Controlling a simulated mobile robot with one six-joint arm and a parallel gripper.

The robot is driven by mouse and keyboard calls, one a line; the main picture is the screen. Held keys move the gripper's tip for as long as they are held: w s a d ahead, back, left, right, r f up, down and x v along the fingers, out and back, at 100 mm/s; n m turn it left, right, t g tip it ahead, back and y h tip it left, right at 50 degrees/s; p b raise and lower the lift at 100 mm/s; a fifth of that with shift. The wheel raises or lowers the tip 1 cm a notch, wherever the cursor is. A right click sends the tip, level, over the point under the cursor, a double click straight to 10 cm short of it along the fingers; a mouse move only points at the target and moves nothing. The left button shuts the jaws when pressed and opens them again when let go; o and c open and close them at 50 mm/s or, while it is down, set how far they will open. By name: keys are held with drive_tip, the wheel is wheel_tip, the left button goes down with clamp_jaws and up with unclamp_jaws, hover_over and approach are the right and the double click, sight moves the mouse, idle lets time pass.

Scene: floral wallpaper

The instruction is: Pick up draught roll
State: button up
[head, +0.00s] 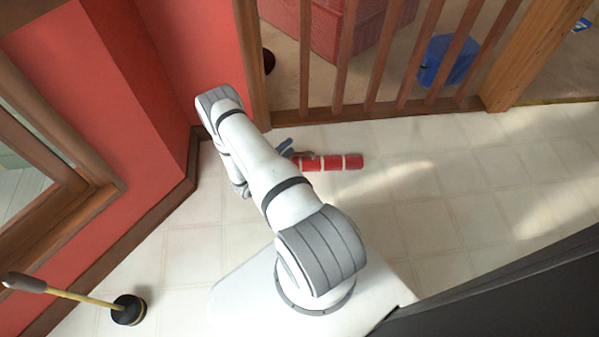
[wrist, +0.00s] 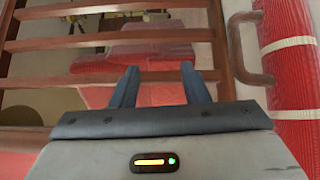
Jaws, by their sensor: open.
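The draught roll (head: 335,162), red with pale bands, lies on the tiled floor in front of the wooden railing. In the wrist view the roll (wrist: 296,85) fills the right edge, with a brown curved handle (wrist: 236,47) on its left side. My gripper (head: 287,149) is at the roll's left end, partly hidden by my arm in the head view. In the wrist view my gripper (wrist: 158,75) is open, with two dark fingers apart and nothing between them. The roll and its handle are to the right of both fingers.
The wooden railing (head: 340,60) stands just behind the roll. Beyond it are a blue bucket (head: 448,60) and a red box (head: 330,25). A red wall (head: 205,50) is on the left. A yellow-handled tool with a black head (head: 128,310) is at lower left. Floor to the right is clear.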

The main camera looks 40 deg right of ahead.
sight(299, 162)
wheel_tip(299, 162, down, 10)
drive_tip(key=s+n+t+b, duration=0.1)
drive_tip(key=s+t+b, duration=0.1)
drive_tip(key=s+t, duration=0.1)
drive_tip(key=shift+y, duration=0.4)
drive_tip(key=b+x, duration=0.1)
drive_tip(key=x, duration=0.1)
drive_tip(key=b+x, duration=0.1)
drive_tip(key=x, duration=0.1)
drive_tip(key=f+b+x, duration=0.1)
drive_tip(key=x, duration=0.1)
drive_tip(key=shift+w+r+b, duration=0.1)
drive_tip(key=shift+w+b, duration=0.25)
drive_tip(key=shift+w, duration=0.1)
drive_tip(key=shift+w+d+r, duration=0.1)
drive_tip(key=shift+d, duration=0.2)
clamp_jaws()
